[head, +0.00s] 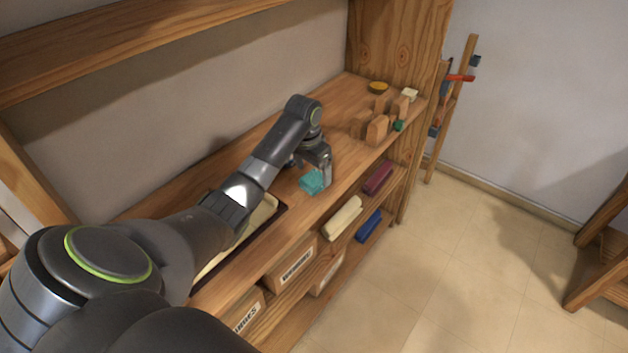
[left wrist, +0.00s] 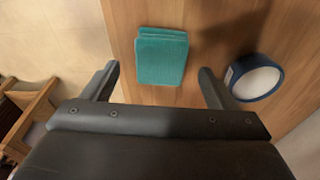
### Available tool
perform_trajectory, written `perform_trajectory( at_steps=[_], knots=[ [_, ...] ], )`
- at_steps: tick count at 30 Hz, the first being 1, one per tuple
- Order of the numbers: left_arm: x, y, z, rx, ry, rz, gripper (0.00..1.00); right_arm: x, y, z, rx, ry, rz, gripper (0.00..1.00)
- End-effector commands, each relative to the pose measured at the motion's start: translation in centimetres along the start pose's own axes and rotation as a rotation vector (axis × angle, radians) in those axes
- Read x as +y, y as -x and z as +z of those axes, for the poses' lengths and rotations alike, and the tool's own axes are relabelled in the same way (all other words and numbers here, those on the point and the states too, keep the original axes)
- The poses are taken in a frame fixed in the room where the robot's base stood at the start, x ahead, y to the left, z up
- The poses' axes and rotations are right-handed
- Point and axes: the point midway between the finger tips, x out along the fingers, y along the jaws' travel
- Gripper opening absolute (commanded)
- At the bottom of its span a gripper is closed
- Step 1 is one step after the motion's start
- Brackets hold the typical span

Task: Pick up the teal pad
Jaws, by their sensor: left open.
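The teal pad (head: 312,182) lies on the wooden shelf top near its front edge, at the middle of the head view. In the left wrist view the teal pad (left wrist: 162,57) looks like a small stack with a second layer showing at its far end. My left gripper (head: 326,180) is right by the pad in the head view. In the left wrist view its fingers (left wrist: 158,82) are spread wide and empty, with the pad between and beyond their tips. I cannot tell the exact gap to the pad. My right gripper is not in view.
A round dark-blue item with a white face (left wrist: 256,80) sits close by the right finger. A dark-rimmed tray (head: 266,229) lies under my arm. The shelf's front edge is near the pad.

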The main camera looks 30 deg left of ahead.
Motion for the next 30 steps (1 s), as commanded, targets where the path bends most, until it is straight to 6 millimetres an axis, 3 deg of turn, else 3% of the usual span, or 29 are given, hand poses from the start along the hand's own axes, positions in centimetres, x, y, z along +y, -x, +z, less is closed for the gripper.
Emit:
perform_trajectory(
  at_steps=[6, 13, 24, 30],
  knots=[
    [0.0, -2.2, 0.0, -0.001, 0.0, -0.001, 0.8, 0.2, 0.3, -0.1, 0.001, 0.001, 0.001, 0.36],
    [0.0, -2.3, 0.0, 0.0, -0.001, -0.001, 0.8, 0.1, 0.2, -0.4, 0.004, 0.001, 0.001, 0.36],
    [0.0, -2.2, 0.0, 0.0, 0.0, -0.001, 0.32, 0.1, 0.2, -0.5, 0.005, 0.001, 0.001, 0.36],
    [0.0, -2.2, 0.0, 0.0, -0.001, -0.002, 0.32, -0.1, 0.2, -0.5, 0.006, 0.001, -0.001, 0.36]
  ],
)
